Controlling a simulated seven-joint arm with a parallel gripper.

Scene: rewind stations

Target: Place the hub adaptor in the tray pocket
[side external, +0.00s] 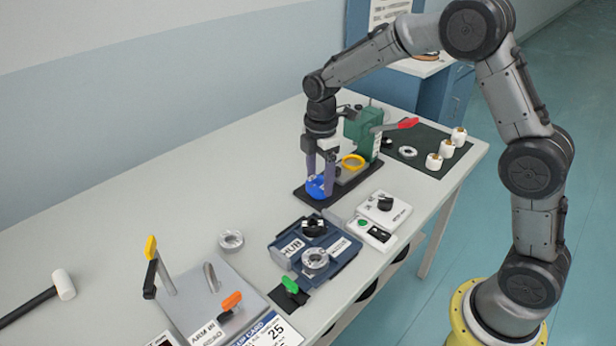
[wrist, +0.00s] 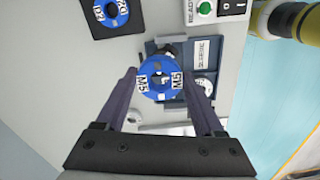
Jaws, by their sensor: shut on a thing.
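My gripper (side external: 320,194) is over the dark base plate near the green machine, with something blue between its fingertips. In the wrist view my gripper (wrist: 162,84) is shut on a blue round part marked M5 (wrist: 151,91), which I take for the hub adaptor. The dark blue tray (side external: 281,252) has HUB and SLEEVE labels. A black part (side external: 314,227) sits near its back and a grey ring (side external: 315,258) near its front. In the wrist view the tray (wrist: 190,99) shows behind the held part, which hides some of it.
Another blue disc (wrist: 112,12) lies on a dark plate at the wrist view's top left. A white switch box (side external: 376,236) stands beside the tray. A green machine (side external: 362,132) with a red lever is behind my gripper. A loose grey ring (side external: 231,240) lies left of the tray.

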